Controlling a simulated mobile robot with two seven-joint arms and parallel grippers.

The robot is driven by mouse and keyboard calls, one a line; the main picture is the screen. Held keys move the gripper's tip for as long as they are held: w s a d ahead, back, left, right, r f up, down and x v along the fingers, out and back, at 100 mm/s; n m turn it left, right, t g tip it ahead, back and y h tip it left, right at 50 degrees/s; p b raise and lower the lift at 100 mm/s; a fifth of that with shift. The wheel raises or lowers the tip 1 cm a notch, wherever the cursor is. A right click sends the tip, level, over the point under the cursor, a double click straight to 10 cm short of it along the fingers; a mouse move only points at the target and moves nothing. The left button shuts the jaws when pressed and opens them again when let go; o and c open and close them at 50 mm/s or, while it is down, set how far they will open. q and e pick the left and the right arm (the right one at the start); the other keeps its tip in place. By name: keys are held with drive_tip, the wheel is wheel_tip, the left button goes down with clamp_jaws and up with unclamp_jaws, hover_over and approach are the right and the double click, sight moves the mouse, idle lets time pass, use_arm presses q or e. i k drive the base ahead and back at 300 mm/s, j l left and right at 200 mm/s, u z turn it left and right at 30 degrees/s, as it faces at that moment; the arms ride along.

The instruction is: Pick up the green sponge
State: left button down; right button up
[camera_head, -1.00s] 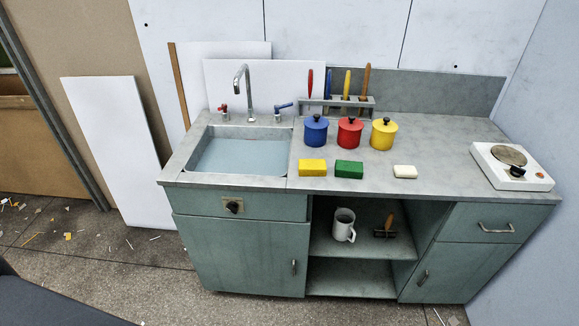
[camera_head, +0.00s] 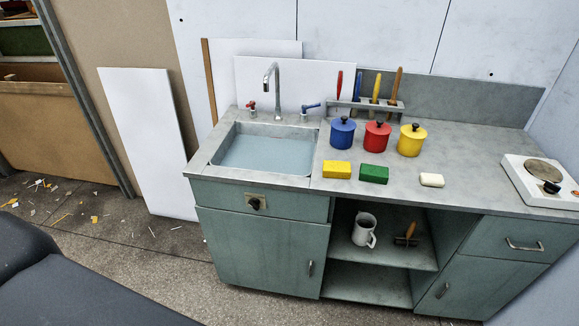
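The green sponge (camera_head: 374,174) is a small dark green block lying flat on the grey countertop (camera_head: 300,200). It lies near the front edge, between a yellow sponge (camera_head: 337,169) on its left and a white block (camera_head: 432,180) on its right, with gaps between them. Neither of my grippers shows in the head view. A dark rounded shape at the lower left looks like part of my own body.
Blue (camera_head: 342,132), red (camera_head: 377,136) and yellow (camera_head: 411,141) lidded pots stand behind the blocks. A sink (camera_head: 262,150) is to the left, a hot plate (camera_head: 543,178) to the right. Below are an open shelf with a mug (camera_head: 364,230) and a brush (camera_head: 405,236). Litter lies on the floor.

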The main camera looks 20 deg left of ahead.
sight(368, 172)
drive_tip(key=i+l+u, duration=0.2)
drive_tip(key=l, duration=0.2)
drive_tip(key=i+l+u, duration=0.2)
drive_tip(key=l, duration=0.2)
drive_tip(key=l+u, duration=0.2)
drive_tip(key=l, duration=0.2)
drive_tip(key=i+l+u, duration=0.2)
drive_tip(key=l, duration=0.25)
drive_tip(key=l+u, duration=0.15)
drive_tip(key=l, duration=0.3)
